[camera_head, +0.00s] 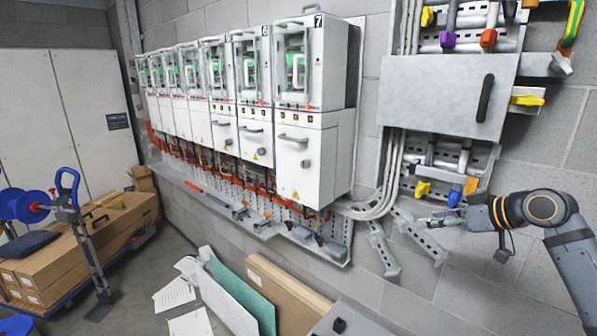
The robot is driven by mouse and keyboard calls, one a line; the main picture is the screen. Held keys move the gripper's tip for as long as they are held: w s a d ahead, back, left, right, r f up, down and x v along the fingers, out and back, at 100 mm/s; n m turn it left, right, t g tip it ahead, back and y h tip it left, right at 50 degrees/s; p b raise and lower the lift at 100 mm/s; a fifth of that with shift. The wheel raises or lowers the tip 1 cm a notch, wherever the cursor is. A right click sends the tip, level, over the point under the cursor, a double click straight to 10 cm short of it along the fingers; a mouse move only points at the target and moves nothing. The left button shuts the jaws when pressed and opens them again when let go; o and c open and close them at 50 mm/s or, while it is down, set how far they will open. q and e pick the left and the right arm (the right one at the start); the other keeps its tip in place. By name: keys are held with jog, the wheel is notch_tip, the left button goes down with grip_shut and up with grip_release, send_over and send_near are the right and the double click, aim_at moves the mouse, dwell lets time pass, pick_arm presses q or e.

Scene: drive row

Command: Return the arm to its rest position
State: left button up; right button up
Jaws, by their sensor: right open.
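My right arm comes in from the right edge, with a dark joint ringed in orange. My right gripper (428,220) points left, just below the lower end of the grey wall panel and in front of the block wall. It is small in the view. Its jaws are open, and I see nothing held between them. My left gripper is not in view.
A row of white drive cabinets (306,150) hangs on the left wall, above a grey ledge (215,200). A grey panel (440,95) with coloured connectors is close above my right gripper. Boards (285,290) lean below. Cardboard boxes (85,240) and a blue-handled cart (68,185) stand left.

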jog(key=s+a+f+g+h, duration=0.1)
jog(key=s+a+f, duration=0.25)
jog(key=f, duration=0.55)
jog(key=s+a+f+g+h, duration=0.1)
jog(key=s+a+f+g, duration=0.2)
jog(key=f, duration=0.5)
jog(key=s+a+f+h, duration=0.1)
jog(key=s+a+f, duration=0.35)
jog(key=f, duration=0.45)
jog(key=s+f+m+g+h, duration=0.15)
jog(key=s+f, duration=0.25)
jog(key=s, duration=0.6)
jog(key=s+f+m+g+h, duration=0.1)
jog(key=s+f+m+h, duration=0.2)
jog(key=s, duration=0.7)
notch_tip(320, 180, down, 26)
jog(key=s+d+g, duration=0.1)
jog(key=s+d, duration=0.1)
jog(key=d, duration=0.1)
pick_arm(q)
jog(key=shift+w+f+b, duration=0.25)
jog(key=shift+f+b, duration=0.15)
jog(key=shift+b, duration=0.05)
pick_arm(e)
jog(key=s+d+f+g+y, duration=0.1)
jog(key=s+f, duration=1.7)
jog(key=s, duration=0.1)
jog(key=shift+f+m, duration=0.2)
jog(key=shift+m, duration=0.25)
